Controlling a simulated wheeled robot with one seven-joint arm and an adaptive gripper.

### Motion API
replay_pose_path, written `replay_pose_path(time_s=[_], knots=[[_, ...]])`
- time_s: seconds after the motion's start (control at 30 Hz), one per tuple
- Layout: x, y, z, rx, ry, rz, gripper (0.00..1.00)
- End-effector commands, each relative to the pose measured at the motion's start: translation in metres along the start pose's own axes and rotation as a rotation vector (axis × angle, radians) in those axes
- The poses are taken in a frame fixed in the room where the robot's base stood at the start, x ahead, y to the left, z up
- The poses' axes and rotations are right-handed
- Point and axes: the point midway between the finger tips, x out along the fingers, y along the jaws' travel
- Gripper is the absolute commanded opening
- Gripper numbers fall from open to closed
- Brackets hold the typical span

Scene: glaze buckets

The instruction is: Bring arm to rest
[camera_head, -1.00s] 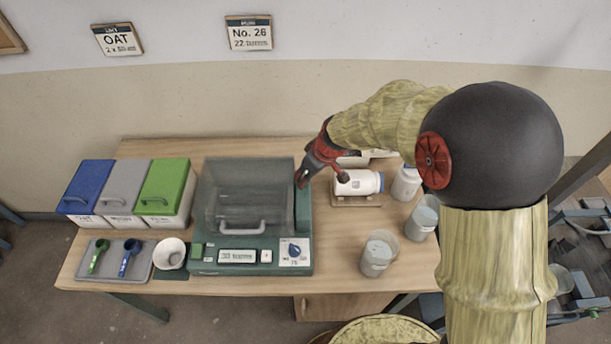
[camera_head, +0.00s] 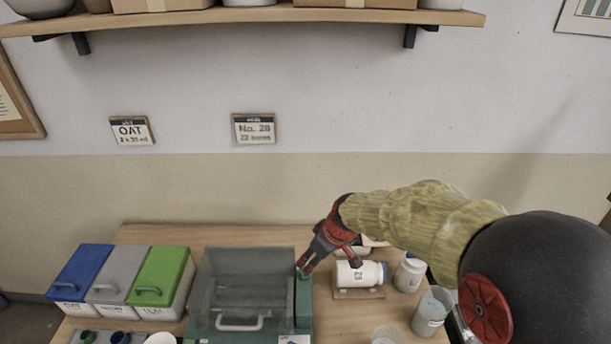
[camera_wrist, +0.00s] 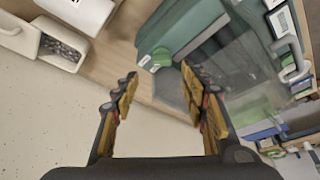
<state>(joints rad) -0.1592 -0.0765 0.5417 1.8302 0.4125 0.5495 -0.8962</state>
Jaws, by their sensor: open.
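My gripper (camera_head: 304,267) is at the upper right corner of the green machine (camera_head: 304,305) in the head view, with its fingers pointing down and left. In the wrist view my gripper (camera_wrist: 158,78) has its two fingers spread apart with nothing between them. A green knob (camera_wrist: 155,60) on the machine's corner shows just beyond the fingertips. The machine's clear lid (camera_head: 240,270) is down. I cannot tell from the views whether a fingertip touches the machine.
A white bottle (camera_head: 360,273) lies on a wooden stand (camera_head: 358,294) right of my gripper. A white jar (camera_head: 409,274) and a cup (camera_head: 431,312) stand further right. Blue, grey and green lidded bins (camera_head: 160,275) stand left. A shelf (camera_head: 250,17) runs along the wall above.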

Motion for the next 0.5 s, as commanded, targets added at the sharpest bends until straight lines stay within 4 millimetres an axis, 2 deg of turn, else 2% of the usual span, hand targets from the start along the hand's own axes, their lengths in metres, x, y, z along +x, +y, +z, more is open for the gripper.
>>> replay_pose_path(time_s=[0.23,0.37,0.47,0.5], knots=[[0.001,-0.005,0.007,0.109,-0.023,-0.016,0.44],[0.003,-0.022,0.041,0.233,-0.109,-0.045,0.44],[-0.017,-0.035,0.065,0.321,-0.159,-0.041,0.44],[-0.029,-0.039,0.074,0.358,-0.172,-0.033,0.44]])
